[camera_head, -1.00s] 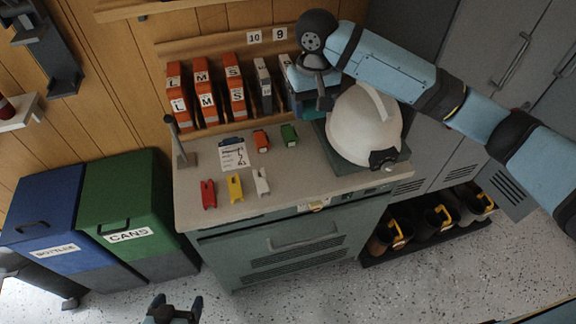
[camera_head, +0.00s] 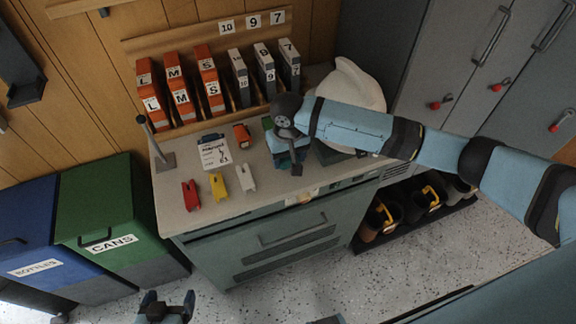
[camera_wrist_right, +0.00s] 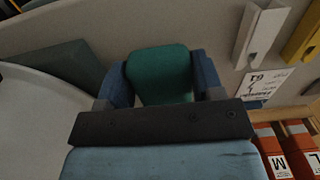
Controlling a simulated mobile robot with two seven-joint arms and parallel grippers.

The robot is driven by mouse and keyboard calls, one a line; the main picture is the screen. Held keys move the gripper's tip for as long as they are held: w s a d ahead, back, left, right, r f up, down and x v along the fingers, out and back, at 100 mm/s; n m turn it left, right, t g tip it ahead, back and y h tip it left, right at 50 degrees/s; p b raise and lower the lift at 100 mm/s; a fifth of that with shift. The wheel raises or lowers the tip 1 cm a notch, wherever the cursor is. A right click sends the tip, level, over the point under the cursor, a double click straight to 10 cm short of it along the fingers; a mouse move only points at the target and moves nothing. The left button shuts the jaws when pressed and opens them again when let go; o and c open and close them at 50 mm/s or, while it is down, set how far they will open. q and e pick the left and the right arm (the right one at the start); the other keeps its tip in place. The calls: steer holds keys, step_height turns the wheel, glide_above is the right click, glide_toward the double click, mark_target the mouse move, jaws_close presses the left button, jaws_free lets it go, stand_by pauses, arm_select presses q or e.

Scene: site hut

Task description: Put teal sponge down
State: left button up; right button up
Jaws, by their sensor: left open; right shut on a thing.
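The teal sponge (camera_wrist_right: 160,74) shows in the right wrist view, between the two blue fingers of my right gripper (camera_wrist_right: 158,80), which is shut on it. In the head view my right gripper (camera_head: 291,160) is over the right part of the grey counter (camera_head: 222,218), in front of the white helmet, and mostly hides the sponge. I cannot tell whether the sponge touches the counter. My left gripper (camera_head: 167,304) is open and empty, low in front of the cabinet at the picture's bottom edge.
Red (camera_head: 191,195), yellow (camera_head: 218,187) and white (camera_head: 245,178) clips lie along the counter's front. Binders (camera_head: 208,80) stand at the back. The white helmet (camera_head: 358,88) is at the right.

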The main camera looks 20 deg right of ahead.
mark_target(288, 174)
steer(key=shift+f, duration=2.3)
steer(key=shift+f, duration=0.1)
steer(key=o, duration=1)
step_height(288, 174, up, 12)
steer(key=shift+r, duration=0.15)
